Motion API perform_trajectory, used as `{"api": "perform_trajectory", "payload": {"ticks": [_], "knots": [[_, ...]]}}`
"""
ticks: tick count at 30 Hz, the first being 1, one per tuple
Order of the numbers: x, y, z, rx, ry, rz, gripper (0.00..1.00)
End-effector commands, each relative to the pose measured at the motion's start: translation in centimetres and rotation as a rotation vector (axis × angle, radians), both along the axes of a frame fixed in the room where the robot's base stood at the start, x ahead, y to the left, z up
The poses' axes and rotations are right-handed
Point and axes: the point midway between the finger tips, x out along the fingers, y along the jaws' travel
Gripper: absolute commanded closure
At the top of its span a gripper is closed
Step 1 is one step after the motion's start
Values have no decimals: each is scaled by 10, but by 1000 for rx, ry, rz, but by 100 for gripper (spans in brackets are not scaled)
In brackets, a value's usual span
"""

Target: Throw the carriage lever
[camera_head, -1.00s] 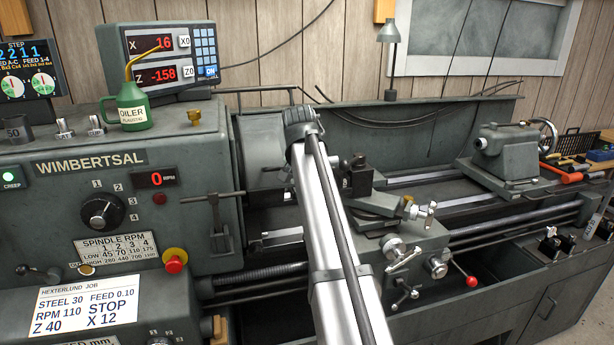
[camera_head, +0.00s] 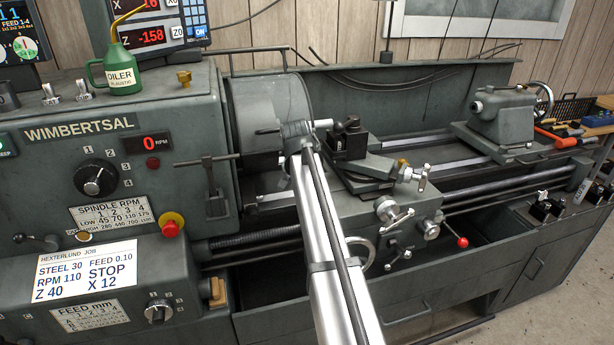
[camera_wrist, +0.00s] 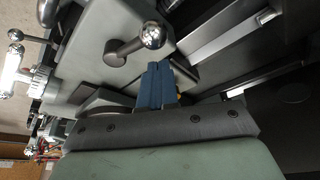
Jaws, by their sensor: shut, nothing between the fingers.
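A lever with a red ball knob (camera_head: 462,242) sticks out at the right of the carriage apron (camera_head: 405,225), among chrome handles. It slants down to the right. I cannot make out a red knob in the wrist view. My gripper's blue fingers (camera_wrist: 157,88) are shut together and empty in the wrist view. They point at a grey machine block, just below a chrome ball-ended handle (camera_wrist: 152,37); I cannot tell whether they touch anything. In the head view my arm's end is in front of the chuck, left of the tool post (camera_head: 348,139), and hides the fingers.
The headstock (camera_head: 60,160) with dials and a red stop button (camera_head: 170,229) stands at left. The tailstock (camera_head: 497,115) is at the right. A chrome cross-slide handle (camera_head: 388,209) projects from the carriage. Open space lies in front of the apron.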

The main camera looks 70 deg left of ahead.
Motion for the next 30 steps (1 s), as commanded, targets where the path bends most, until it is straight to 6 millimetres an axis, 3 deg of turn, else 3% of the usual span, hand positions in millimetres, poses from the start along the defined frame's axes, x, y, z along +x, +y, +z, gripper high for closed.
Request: {"api": "perform_trajectory", "payload": {"ticks": [6, 20, 30], "knots": [[-6, -9, -2, 0, 0, 1, 100], [-7, -10, -2, 0, 0, 7, 100], [-8, -20, -2, -1, 0, 134, 100]]}}
